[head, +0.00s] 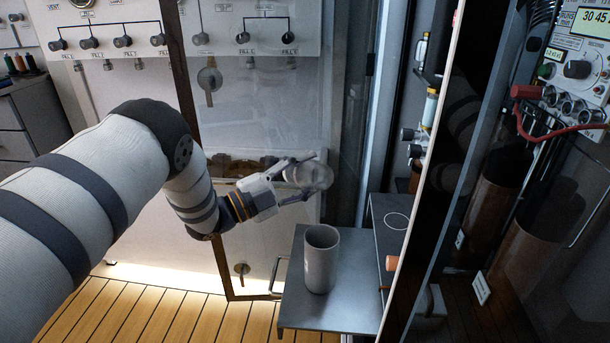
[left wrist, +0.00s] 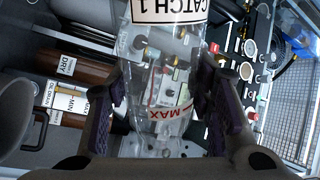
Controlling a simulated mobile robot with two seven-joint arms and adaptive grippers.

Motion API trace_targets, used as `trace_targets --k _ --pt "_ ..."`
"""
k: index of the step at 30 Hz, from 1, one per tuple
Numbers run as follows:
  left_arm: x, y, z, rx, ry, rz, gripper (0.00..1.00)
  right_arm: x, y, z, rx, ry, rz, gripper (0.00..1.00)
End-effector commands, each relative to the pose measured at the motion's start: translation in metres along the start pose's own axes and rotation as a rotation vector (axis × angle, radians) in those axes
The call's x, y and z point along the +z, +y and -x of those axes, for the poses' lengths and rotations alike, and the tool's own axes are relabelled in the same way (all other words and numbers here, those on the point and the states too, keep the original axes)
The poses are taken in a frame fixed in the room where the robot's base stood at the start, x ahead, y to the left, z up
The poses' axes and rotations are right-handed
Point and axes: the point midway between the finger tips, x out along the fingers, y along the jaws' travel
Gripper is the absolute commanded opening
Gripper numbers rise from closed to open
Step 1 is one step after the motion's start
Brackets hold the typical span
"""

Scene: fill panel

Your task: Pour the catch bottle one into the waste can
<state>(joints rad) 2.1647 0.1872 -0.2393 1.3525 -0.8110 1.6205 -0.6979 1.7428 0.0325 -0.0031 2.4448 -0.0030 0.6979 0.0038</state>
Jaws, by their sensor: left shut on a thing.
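The catch bottle one (head: 318,178) is a clear bottle in the head view, beyond and above the waste can. In the left wrist view the bottle (left wrist: 160,95) shows a "CATCH 1" label and a red MAX mark. My left gripper (head: 305,180) is shut around it; its dark fingers (left wrist: 160,105) lie on both sides. Any liquid inside is hard to make out. The waste can (head: 320,262) is a grey open cylinder, upright on a metal shelf. The bottle is apart from it. My right gripper is out of view.
The metal shelf (head: 345,312) has free room around the can. A glass door with a brown frame (head: 205,170) stands behind my left arm. A valve panel (head: 110,42) is at the back left. A dark glass-fronted cabinet (head: 480,200) bounds the right.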

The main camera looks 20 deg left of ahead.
Motion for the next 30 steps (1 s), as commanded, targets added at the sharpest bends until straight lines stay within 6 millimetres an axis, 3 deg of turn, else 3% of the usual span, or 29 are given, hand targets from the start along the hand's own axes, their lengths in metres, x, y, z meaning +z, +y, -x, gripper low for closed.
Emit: trace_targets --k 1,7,12,16,30 --pt "-0.005 -0.013 -0.003 -0.014 0.001 0.023 0.20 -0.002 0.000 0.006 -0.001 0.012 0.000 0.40" --pt "-0.018 -0.035 -0.009 -0.044 -0.009 0.152 0.20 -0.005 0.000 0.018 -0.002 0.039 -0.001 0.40" --pt "-0.034 -0.039 -0.017 -0.121 -0.035 0.485 0.20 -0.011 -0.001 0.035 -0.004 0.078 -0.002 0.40" --pt "-0.040 -0.036 -0.021 -0.155 -0.051 0.646 0.20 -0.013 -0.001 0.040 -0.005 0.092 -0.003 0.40" --pt "-0.040 -0.032 -0.021 -0.164 -0.059 0.701 0.20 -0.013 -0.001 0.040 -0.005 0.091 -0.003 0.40"
